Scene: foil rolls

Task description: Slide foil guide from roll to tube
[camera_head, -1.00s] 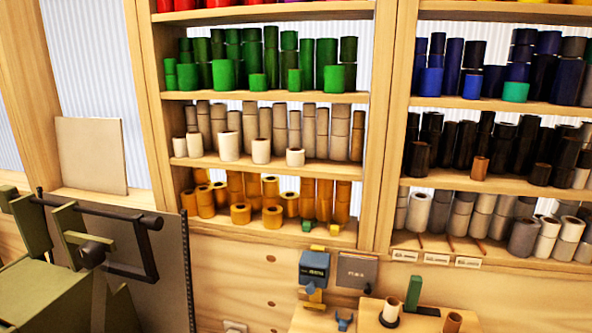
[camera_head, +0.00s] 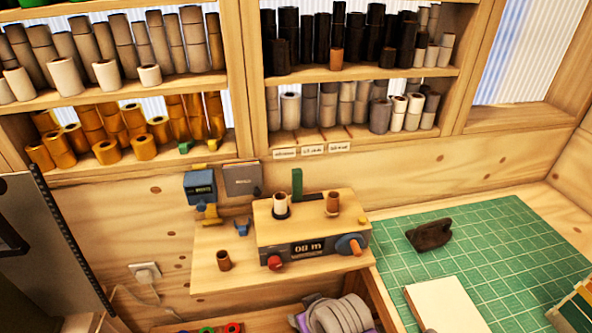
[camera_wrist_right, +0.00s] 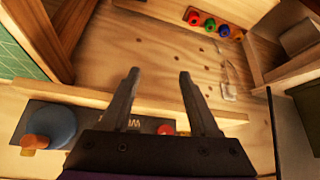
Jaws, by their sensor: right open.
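The wooden winder box (camera_head: 322,232) has a "00 m" display (camera_head: 307,248) on its front. A cream roll (camera_head: 281,203) stands upright on a dark base on its top left, and a brown tube (camera_head: 332,203) stands upright on its top right. A green post (camera_head: 297,184) rises behind and between them; I cannot tell whether it is the foil guide. My left gripper is not in view.
A loose brown tube (camera_head: 223,261) stands on the ledge left of the winder. A blue device (camera_head: 200,187) hangs on the wall. A green cutting mat (camera_head: 470,255) lies to the right, with a dark tool (camera_head: 429,235) on it. Shelves of rolls fill the back.

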